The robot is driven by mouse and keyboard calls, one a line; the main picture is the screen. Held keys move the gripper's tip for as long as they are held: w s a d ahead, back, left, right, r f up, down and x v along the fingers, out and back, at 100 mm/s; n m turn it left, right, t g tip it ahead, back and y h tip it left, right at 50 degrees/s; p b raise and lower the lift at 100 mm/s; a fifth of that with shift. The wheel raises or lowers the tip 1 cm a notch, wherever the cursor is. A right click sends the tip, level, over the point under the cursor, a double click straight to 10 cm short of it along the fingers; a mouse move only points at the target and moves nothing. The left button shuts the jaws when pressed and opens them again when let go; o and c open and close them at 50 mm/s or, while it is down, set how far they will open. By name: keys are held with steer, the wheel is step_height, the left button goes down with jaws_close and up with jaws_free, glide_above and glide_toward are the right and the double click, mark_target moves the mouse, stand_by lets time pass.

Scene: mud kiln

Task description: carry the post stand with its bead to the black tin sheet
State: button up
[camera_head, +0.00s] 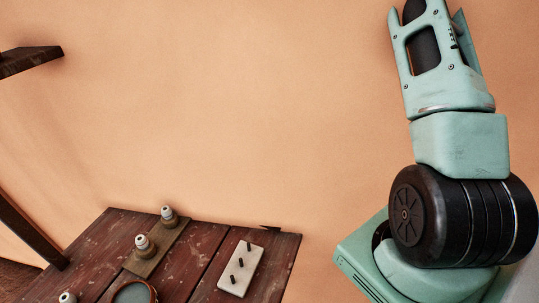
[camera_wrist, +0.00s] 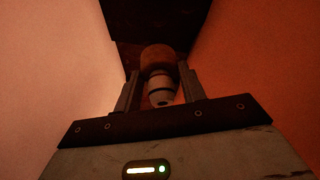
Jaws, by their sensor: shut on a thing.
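In the wrist view my gripper (camera_wrist: 159,73) is shut on a post stand with a rounded brown body (camera_wrist: 158,56). Its white bead (camera_wrist: 161,86), with a dark band, is on the end towards the camera. The fingers are on either side of the stand. My arm rises out of the top of the head view, so the gripper and held stand are hidden there. I cannot clearly identify the black tin sheet; a dark flat surface (camera_wrist: 155,18) lies beyond the stand in the wrist view.
A dark red plank table (camera_head: 200,246) holds a wooden strip (camera_head: 158,247) with two similar beaded stands, another white-topped piece (camera_head: 67,297), a round dish (camera_head: 134,292) and a pale block with three black pegs (camera_head: 241,271). A dark shelf (camera_head: 30,60) juts in at upper left.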

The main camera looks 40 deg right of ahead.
steer(key=r+n, duration=0.1)
steer(key=r+n+g, duration=0.1)
steer(key=d+r+n+p, duration=0.1)
steer(key=shift+s+n+y, duration=0.3)
steer(key=f+b, duration=0.2)
steer(key=f+n+b, duration=0.1)
steer(key=f+b, duration=0.2)
steer(key=f+n+g+b, duration=0.1)
steer(key=f+b, duration=0.2)
steer(key=shift+s+d, duration=0.25)
steer(key=shift+d, duration=0.05)
steer(key=shift+r+p, duration=0.15)
steer(key=shift+p, duration=0.35)
stand_by(0.4)
steer(key=shift+f, duration=1.05)
stand_by(1.3)
steer(key=o, duration=1.5)
